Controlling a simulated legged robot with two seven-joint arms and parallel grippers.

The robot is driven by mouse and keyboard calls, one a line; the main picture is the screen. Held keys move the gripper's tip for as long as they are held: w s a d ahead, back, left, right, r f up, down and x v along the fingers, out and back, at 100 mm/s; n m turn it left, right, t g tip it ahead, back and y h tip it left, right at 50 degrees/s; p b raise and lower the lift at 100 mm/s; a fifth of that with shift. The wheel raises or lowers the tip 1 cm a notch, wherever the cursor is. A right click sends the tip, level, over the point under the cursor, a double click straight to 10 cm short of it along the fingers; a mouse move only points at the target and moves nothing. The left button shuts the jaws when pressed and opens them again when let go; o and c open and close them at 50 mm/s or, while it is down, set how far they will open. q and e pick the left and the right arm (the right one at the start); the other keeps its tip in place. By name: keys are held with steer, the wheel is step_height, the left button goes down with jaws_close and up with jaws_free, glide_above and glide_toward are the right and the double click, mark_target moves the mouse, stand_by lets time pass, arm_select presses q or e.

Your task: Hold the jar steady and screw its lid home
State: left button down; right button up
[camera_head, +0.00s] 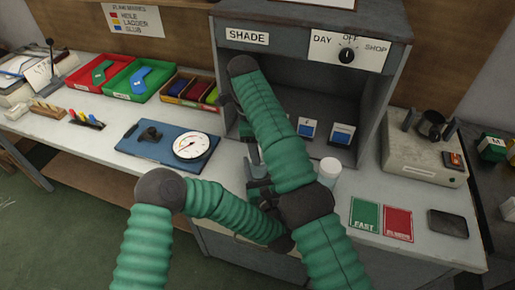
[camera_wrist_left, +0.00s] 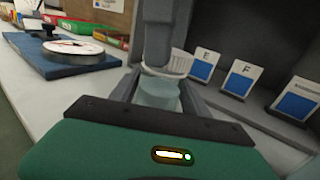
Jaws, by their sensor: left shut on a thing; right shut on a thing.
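A pale translucent jar (camera_wrist_left: 158,96) stands between the fingers of my left gripper (camera_wrist_left: 155,100) in the left wrist view. My left gripper is shut on it; in the head view it is mostly hidden behind my arms. A white ribbed lid (camera_wrist_left: 183,63) shows just above the jar, partly behind the grey fingers of my right gripper (camera_wrist_left: 158,45), which reaches down from above. My right gripper is shut on the lid, and it also shows in the head view (camera_head: 252,155). Whether the lid touches the jar's rim I cannot tell.
A white-topped container (camera_head: 330,168) stands to the right of the grippers. A dial gauge (camera_head: 191,146) on a blue board (camera_head: 140,152) lies left. The grey shade booth (camera_head: 375,90) rises behind, with small cards (camera_head: 342,133) inside. Green (camera_head: 364,215) and red (camera_head: 398,223) cards lie right.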

arm_select(q)
steer(key=shift+s+d, duration=0.1)
steer(key=shift+d, duration=0.1)
arm_select(e)
steer(key=shift+m, duration=0.3)
arm_select(q)
steer(key=shift+a, duration=0.1)
arm_select(e)
steer(key=o, duration=1.9)
steer(key=shift+d, duration=0.1)
arm_select(q)
steer(key=shift+c, duration=2.2)
jaws_free()
arm_select(e)
step_height(320, 180, down, 2)
steer(key=shift+f+b, duration=0.1)
steer(key=shift+b, duration=1)
arm_select(q)
steer(key=v, duration=1.6)
steer(key=shift+s, duration=0.4)
steer(key=shift+f, duration=0.1)
